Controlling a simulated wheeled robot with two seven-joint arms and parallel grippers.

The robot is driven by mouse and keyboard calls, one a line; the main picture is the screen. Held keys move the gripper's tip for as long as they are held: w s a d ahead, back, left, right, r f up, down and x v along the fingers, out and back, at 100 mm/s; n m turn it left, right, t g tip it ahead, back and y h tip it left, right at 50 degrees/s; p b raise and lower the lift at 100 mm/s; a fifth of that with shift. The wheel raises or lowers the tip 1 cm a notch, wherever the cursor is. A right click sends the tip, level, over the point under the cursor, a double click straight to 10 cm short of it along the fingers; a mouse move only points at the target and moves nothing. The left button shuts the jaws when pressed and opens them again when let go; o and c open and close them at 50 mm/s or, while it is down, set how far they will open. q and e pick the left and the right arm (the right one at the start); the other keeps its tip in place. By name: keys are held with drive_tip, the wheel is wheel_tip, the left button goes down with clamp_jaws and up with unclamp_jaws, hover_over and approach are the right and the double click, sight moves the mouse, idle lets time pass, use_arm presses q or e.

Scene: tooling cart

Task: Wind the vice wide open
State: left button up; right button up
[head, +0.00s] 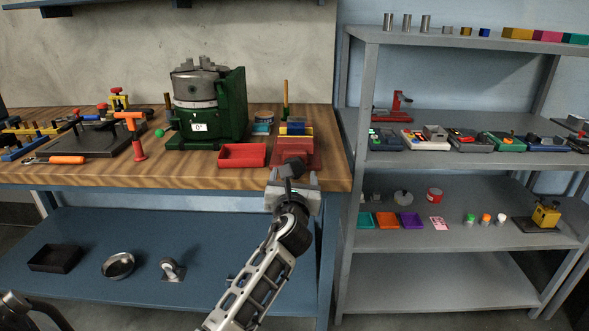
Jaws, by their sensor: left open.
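A red, blocky thing that looks like the vice (311,151) sits at the right front of the wooden bench. A blue and yellow piece (296,129) shows at its back. My left gripper (289,166) is in front of it and hides part of its front. The gripper is open; I cannot tell whether it touches the vice. The vice's handle and the gap between its jaws cannot be made out.
A red tray (242,155) lies just left of the vice on the wooden bench (190,178). A green machine with a round metal chuck (195,87) stands behind the tray. Grey shelving (450,158) with small tools rises close on the right.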

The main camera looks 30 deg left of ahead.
sight(294, 169)
use_arm(q)
drive_tip(key=x, duration=0.5)
drive_tip(key=shift+w+b, duration=0.15)
drive_tip(key=shift+b, duration=0.15)
drive_tip(key=c, duration=1)
